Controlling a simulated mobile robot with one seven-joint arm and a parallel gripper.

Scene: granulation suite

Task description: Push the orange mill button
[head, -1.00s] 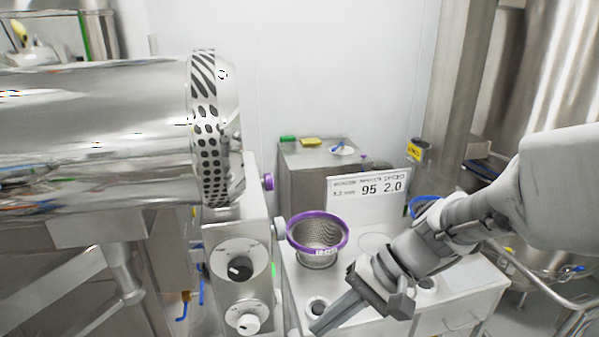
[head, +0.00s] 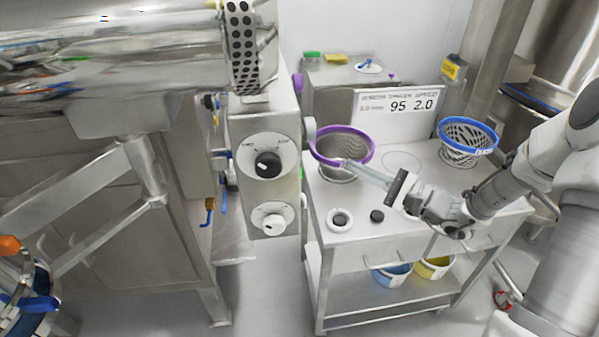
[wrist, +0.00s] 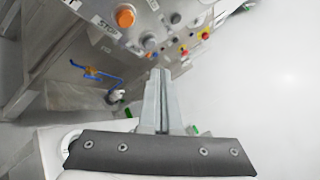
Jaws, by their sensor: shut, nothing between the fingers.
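An orange button (wrist: 125,18) shows in the wrist view, at the top left on a metal panel (wrist: 138,27). Printed lettering, seemingly "STOP", stands beside it. The orange button is not seen there.
The purple-rimmed basket (head: 337,171) and a blue-rimmed basket (head: 467,148) stand on a white cart (head: 350,230). A sign (head: 400,107) stands behind.

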